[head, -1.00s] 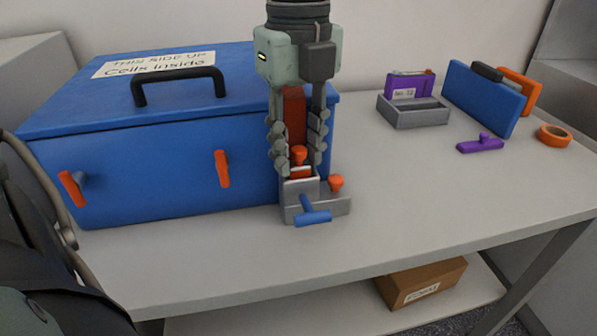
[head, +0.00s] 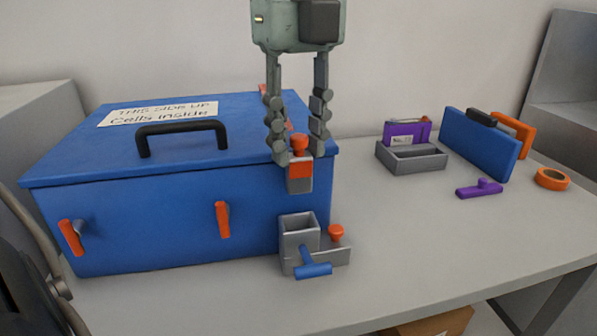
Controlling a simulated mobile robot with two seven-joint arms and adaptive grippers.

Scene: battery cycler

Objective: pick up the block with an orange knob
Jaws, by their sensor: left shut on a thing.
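The block with an orange knob (head: 300,177) has an orange upper part and a grey lower part. My left gripper (head: 300,158), hanging from the top of the head view, is shut on it, with one finger on each side. The block is held in the air above a small grey open-topped holder (head: 299,238). The holder looks empty inside and has a blue T-shaped handle (head: 313,265) at its front. A second orange knob (head: 336,233) stands on the holder's right part. My right gripper is not seen.
A large blue box (head: 150,235) with a black handle and orange latches stands close at left. At back right are a grey tray (head: 412,160) with a purple item, a blue panel (head: 478,145), a purple piece (head: 480,188) and orange tape (head: 552,179). The table's middle right is clear.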

